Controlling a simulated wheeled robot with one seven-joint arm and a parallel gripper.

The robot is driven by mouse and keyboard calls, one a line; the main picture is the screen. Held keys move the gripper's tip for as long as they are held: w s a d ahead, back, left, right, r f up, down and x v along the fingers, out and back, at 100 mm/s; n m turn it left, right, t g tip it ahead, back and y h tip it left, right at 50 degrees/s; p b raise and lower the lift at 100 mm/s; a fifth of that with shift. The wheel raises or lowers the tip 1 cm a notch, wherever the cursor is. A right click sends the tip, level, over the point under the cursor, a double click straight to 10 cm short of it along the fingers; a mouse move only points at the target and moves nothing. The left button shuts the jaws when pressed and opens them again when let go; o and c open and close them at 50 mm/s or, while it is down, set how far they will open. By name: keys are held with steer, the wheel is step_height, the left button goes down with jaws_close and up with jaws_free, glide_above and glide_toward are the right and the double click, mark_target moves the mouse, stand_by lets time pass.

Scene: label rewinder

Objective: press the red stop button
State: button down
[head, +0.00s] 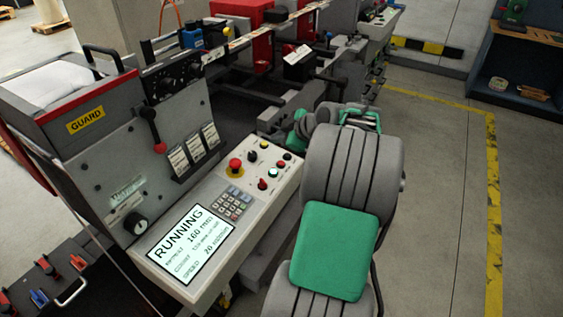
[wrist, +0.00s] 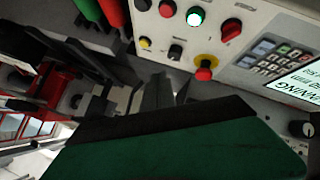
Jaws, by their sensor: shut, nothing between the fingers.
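The red stop button (head: 235,164) is a round mushroom head on the sloped light-grey control panel (head: 183,229), above the keypad. In the wrist view the stop button (wrist: 204,73) shows with a yellow collar, right of centre near the panel's edge. My gripper (wrist: 168,92) shows in the wrist view as grey fingers, shut and empty, to the left of the stop button and apart from it in the picture. A green and black part of my arm fills the bottom of that view. In the head view my arm is right of the panel, and its fingertips are hard to make out.
Beside the stop button are a black knob (head: 252,156), red knobs and a lit green-white button (head: 273,173). The keypad (head: 232,204) and a screen (head: 190,243) reading RUNNING lie nearer. A red-knobbed lever (head: 151,114) stands behind. Open floor lies to the right.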

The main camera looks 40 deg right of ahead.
mark_target(281, 164)
steer(key=d, duration=0.1)
steer(key=s+d, duration=0.1)
steer(key=d, duration=0.1)
steer(key=shift+s+d+n+t, duration=0.1)
steer(key=shift+d+n+t, duration=0.2)
steer(key=shift+t, duration=0.1)
steer(key=f+b, duration=0.1)
steer(key=f, duration=0.1)
steer(key=f+b, duration=0.1)
steer(key=f, duration=0.2)
steer(key=w+f+b, duration=0.1)
steer(key=f, duration=0.2)
steer(key=shift+a+f, duration=0.1)
steer(key=shift+a, duration=0.15)
steer(key=shift+w+f+b, duration=0.15)
steer(key=shift+f+b, duration=0.1)
steer(key=shift+b, duration=0.25)
steer(key=shift+f, duration=0.1)
stand_by(1.0)
steer(key=shift+f+b, duration=0.3)
steer(key=shift+b, duration=0.5)
